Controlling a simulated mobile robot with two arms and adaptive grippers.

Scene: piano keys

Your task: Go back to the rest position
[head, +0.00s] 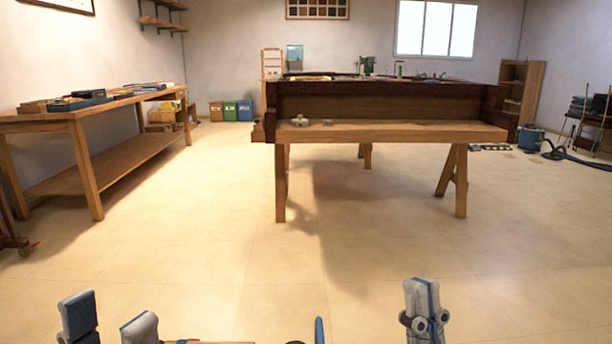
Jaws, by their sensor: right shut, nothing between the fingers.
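My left gripper (110,316) shows at the bottom left edge, with its two grey fingers spread apart and nothing visible between them. My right gripper (424,308) is at the bottom, right of centre, with its fingers closed together and empty. Both are low in the near foreground, above the floor and well short of the dark piano case (380,104) on its wooden trestle stand (400,133). My arms are mostly cut off by the lower edge.
A long wooden workbench (75,117) with boxes stands along the left wall. Small pale items (300,121) lie on the front ledge of the piano stand. A blue vacuum (530,138) with a hose is at the right. The tiled floor (200,240) between is clear.

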